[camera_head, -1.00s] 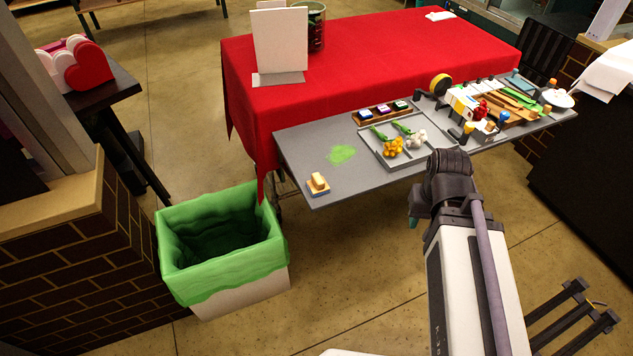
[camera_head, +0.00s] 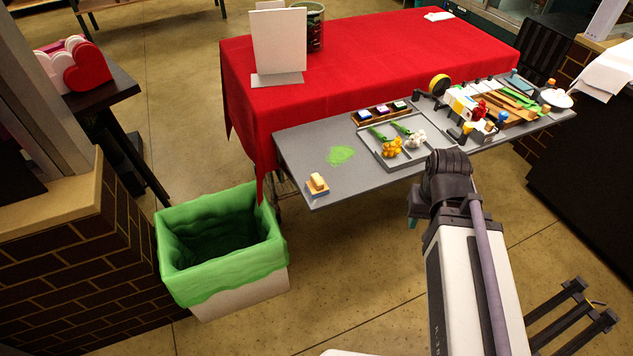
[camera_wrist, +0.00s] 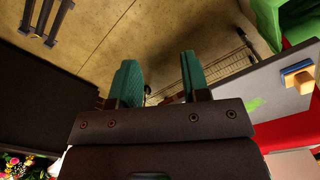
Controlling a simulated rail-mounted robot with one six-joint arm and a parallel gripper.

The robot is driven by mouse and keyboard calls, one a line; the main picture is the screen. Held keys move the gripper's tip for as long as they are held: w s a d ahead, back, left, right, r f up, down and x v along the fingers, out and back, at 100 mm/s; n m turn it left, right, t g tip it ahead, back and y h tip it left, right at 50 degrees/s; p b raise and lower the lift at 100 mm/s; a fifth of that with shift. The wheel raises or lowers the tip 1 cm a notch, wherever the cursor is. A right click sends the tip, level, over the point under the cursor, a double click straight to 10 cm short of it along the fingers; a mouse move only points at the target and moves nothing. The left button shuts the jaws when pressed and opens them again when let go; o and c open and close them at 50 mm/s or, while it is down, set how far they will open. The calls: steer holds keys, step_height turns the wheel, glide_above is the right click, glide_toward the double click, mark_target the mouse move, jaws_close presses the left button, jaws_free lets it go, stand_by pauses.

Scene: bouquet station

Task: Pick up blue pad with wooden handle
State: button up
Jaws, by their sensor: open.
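The blue pad with wooden handle (camera_head: 317,186) sits on the near left corner of the grey table (camera_head: 300,152), with its handle up. It also shows in the wrist view (camera_wrist: 298,76) at the right. My gripper (camera_wrist: 161,75) is open and empty in the wrist view, its two teal fingers apart above the floor beside the table. It is well away from the pad. In the head view my arm is at the right and mostly hides the gripper; only a bit of teal shows.
A green patch (camera_head: 341,155) lies on the grey table near the pad. A tray (camera_head: 376,151) holds yellow and white flowers. Tools crowd the right end. A bin with a green liner (camera_head: 222,280) stands on the floor left of the pad. A red-covered table (camera_head: 380,50) is behind.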

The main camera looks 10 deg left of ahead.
steer(key=o, duration=0.8)
